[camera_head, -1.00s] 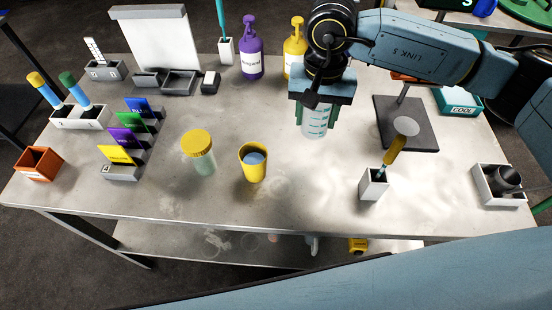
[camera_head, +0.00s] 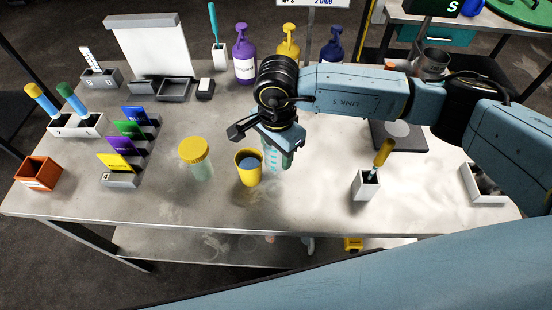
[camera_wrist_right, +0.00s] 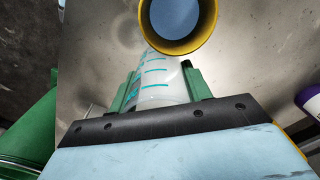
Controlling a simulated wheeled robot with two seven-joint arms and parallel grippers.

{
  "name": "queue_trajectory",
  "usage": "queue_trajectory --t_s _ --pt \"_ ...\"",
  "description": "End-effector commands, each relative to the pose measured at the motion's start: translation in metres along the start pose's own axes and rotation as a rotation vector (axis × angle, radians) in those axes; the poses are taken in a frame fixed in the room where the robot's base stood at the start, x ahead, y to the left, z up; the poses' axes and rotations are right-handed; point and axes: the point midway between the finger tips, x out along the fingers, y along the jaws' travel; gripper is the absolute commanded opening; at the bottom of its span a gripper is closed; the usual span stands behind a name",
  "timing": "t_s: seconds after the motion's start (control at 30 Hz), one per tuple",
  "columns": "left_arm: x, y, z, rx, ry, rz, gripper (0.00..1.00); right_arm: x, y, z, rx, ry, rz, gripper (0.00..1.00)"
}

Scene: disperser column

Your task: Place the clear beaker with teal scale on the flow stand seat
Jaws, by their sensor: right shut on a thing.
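The clear beaker with teal scale (camera_head: 271,157) is between the green fingers of my right gripper (camera_head: 280,143), just right of the yellow cup. The right wrist view shows the beaker (camera_wrist_right: 160,82) gripped between the two fingers (camera_wrist_right: 163,88), teal marks facing the camera. I cannot tell whether its base touches the table. The flow stand (camera_head: 418,146) appears to be the dark base at the right, with a pale round disc (camera_head: 397,129) above it, partly hidden by my right arm. My left gripper is not in view.
A yellow cup (camera_head: 243,177) with blue-grey contents stands close to the beaker. A yellow-lidded jar (camera_head: 202,170) is farther left. A white holder (camera_head: 363,188) with a yellow-handled tool stands at the front right. Pump bottles (camera_head: 244,68) line the back. Table between cup and holder is clear.

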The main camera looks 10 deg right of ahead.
Motion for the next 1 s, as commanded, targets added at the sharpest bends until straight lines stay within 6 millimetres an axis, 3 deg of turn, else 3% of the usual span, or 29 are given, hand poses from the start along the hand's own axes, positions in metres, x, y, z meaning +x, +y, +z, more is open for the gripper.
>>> queue_trajectory --t_s 0.27,0.67,0.7,0.83,1.0 --pt "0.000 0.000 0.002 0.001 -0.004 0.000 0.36 0.034 0.000 0.000 0.000 0.000 0.001 0.24" --pt "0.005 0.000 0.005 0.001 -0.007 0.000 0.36 0.040 0.000 0.000 -0.001 0.001 0.000 0.24" --pt "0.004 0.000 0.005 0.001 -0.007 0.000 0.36 0.039 0.000 0.000 -0.001 0.001 0.000 0.54" --pt "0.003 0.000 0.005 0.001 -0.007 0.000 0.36 0.039 0.000 0.000 -0.001 0.001 0.001 0.70" --pt "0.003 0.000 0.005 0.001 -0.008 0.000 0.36 0.039 0.000 0.000 -0.001 0.001 0.001 0.70"
